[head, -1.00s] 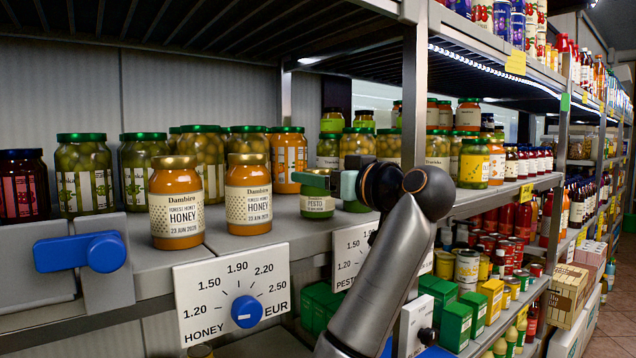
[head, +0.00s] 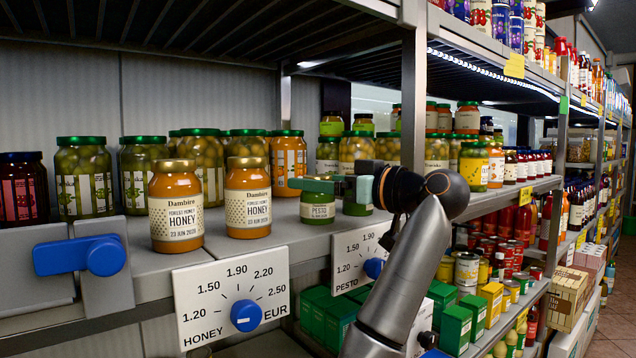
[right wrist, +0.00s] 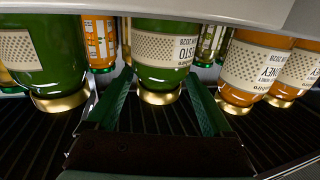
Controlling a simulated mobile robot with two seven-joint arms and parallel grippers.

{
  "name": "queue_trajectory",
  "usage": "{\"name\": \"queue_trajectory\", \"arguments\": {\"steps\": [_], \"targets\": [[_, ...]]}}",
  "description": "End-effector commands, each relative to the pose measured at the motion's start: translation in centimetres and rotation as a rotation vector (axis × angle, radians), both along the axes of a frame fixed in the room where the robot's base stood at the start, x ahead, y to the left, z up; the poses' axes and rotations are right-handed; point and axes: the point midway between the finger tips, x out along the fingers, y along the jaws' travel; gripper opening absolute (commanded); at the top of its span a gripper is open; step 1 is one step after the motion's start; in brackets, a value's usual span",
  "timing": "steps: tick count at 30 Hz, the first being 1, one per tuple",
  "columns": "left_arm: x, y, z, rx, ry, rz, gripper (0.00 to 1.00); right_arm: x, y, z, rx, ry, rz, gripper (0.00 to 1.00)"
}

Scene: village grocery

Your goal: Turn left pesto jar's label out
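The left pesto jar (head: 317,220) is green, upright on the shelf right of the honey jars. Its pale label shows PESTO in the head view. In the right wrist view, which is upside down, this jar (right wrist: 165,70) has a gold lid, and its label's printed text lies toward the picture's right. My right gripper (right wrist: 160,85) is open, with green fingers either side of the lid and gaps showing. In the head view my right gripper (head: 312,185) covers the jar's top. Another pesto jar (right wrist: 60,50) stands beside it, mostly hidden in the head view. My left gripper is not in view.
Two honey jars (head: 176,205) (head: 248,205) stand left of the pesto. Olive jars (head: 84,180) stand behind. A honey price dial (head: 235,290) and a pesto price dial (head: 358,255) hang on the shelf front. A shelf post (head: 413,110) rises close to my right arm.

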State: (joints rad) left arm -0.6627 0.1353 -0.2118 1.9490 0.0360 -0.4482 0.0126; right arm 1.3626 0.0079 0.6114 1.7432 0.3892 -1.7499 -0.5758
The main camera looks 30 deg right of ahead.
Motion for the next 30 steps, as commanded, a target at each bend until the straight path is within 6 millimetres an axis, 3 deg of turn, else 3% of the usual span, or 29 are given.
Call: {"name": "queue_trajectory", "arguments": {"steps": [3,14,17,24,30], "targets": [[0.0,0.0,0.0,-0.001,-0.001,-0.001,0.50,0.0,0.0,0.0,0.001,0.001,0.000,0.98],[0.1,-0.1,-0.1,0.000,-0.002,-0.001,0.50,-0.6,-0.3,-0.2,0.001,0.003,-0.001,0.98],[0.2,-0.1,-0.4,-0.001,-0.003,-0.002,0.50,-2.0,-0.8,-0.3,-0.002,0.002,-0.005,0.98],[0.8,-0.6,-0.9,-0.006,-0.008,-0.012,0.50,-7.5,-2.6,-0.2,-0.003,-0.002,-0.007,0.98],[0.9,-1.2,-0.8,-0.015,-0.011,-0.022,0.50,-10.3,-3.6,-0.2,-0.003,0.001,-0.008,0.98]]}}
